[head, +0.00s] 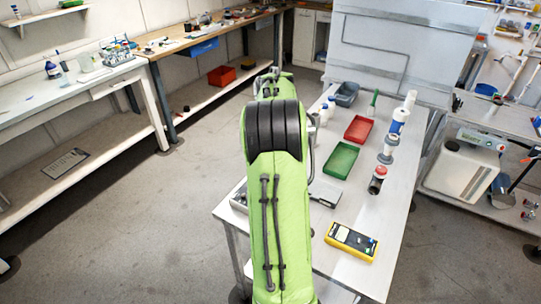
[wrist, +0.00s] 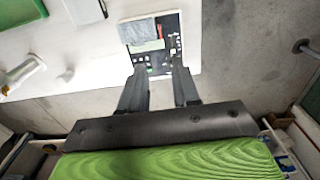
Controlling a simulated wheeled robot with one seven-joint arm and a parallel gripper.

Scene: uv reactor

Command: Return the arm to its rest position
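My green arm (head: 273,200) reaches forward up the middle of the head view, over the left edge of the white table. My gripper is not clearly visible there. In the wrist view my gripper (wrist: 157,70) has its two dark fingers spread apart, with nothing held between them. Beyond the fingertips, a white-edged tray or device (wrist: 126,33) with a grey piece, a red piece and a dark panel lies on a white surface. I cannot tell how far the fingertips are from it.
The white table (head: 313,225) holds a red tray (head: 358,129), a green tray (head: 341,160), several bottles and a yellow-edged case (head: 351,241). A white bench (head: 75,95) stands at the left. The grey floor (head: 150,225) between them is clear.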

